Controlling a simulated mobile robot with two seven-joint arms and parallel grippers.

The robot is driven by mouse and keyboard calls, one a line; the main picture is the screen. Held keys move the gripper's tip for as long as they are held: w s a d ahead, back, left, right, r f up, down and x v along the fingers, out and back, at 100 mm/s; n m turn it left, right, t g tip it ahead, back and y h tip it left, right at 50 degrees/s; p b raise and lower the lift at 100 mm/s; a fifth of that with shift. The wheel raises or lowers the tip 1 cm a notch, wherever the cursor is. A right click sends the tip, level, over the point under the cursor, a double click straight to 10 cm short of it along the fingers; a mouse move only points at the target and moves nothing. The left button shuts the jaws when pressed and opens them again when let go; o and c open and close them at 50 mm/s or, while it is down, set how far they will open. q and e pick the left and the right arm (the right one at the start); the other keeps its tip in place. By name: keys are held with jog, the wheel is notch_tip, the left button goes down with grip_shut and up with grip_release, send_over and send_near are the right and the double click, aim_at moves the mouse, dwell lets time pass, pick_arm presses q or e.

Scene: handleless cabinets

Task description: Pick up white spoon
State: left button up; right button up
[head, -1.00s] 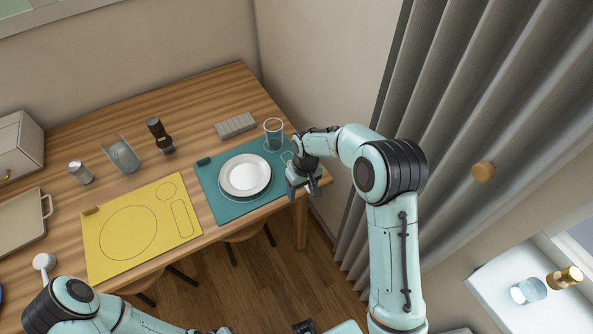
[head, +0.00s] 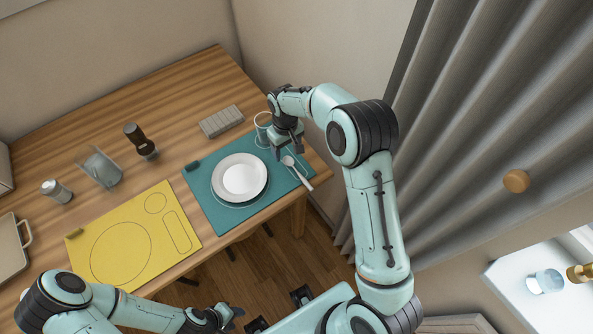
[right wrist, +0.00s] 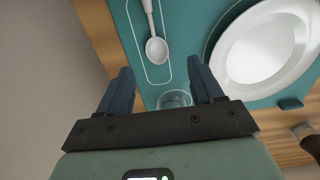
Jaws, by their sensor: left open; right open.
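The white spoon (head: 297,173) lies on the right side of the teal placemat (head: 212,202), its handle reaching toward the table's front edge. In the right wrist view the spoon (right wrist: 156,48) lies within an outlined slot, bowl toward the gripper. My right gripper (head: 287,148) is open and empty above the mat, just beyond the spoon's bowl and beside the glass. Its two fingers (right wrist: 162,88) show apart in the right wrist view, with the spoon ahead of them. My left gripper (head: 230,316) is open and empty, low in front of the table.
A white plate (head: 240,177) sits left of the spoon. A clear glass (head: 262,130) stands close to my right gripper. A yellow placemat (head: 124,245), a pepper mill (head: 140,140) and a grey block (head: 221,121) are further left. A curtain hangs to the right.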

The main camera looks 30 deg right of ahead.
aim_at(289, 161)
jog(key=f, duration=0.5)
jog(key=shift+d+f, duration=0.2)
jog(key=shift+f, duration=0.1)
jog(key=shift+s, duration=0.1)
jog(key=shift+c, duration=0.3)
jog(key=c, duration=1.1)
jog(key=shift+o, duration=0.2)
jog(key=shift+r, duration=0.15)
